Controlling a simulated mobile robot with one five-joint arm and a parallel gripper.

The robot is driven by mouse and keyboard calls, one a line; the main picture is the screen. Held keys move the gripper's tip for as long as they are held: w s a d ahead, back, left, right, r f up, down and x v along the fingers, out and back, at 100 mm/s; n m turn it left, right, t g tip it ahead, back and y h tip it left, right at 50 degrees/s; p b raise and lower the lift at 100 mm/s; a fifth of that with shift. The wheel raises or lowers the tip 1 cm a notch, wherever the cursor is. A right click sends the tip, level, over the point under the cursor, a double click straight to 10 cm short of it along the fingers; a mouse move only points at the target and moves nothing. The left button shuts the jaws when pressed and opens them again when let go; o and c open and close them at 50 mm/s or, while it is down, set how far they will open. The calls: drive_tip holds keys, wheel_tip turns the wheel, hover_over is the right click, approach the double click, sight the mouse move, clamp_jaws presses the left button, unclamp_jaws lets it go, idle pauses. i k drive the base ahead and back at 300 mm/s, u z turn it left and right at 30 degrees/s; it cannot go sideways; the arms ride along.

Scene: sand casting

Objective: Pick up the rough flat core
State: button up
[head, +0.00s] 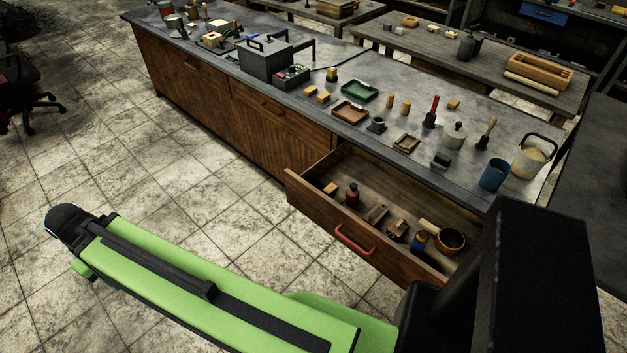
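Several small tan-orange blocks that look like sand cores stand or lie on the long grey worktop (290,110). Two low blocks lie side by side near its front edge, a left one (310,91) and a right one (323,97). Two upright pieces stand further right, one (390,101) beside the other (405,107). Another low, flat-looking block (453,104) lies towards the back. They are too small to tell which is the rough flat core. My green arm crosses the lower left, away from the worktop; no gripper fingers can be made out.
An open drawer (300,190) with a red handle juts out below the worktop, holding a bowl (450,241), bottles and small blocks. A green tray (360,90), brown tray (351,112), blue cup (494,175) and bucket (530,160) crowd the top.

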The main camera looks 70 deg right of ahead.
sight(330, 189)
drive_tip(key=z, duration=0.45)
drive_tip(key=i, duration=1)
drive_tip(key=z, duration=0.65)
drive_tip(key=k, duration=0.6)
drive_tip(key=u, duration=0.5)
drive_tip(key=k, duration=0.1)
drive_tip(key=z, duration=0.7)
drive_tip(key=i, duration=0.7)
drive_tip(key=u, duration=0.05)
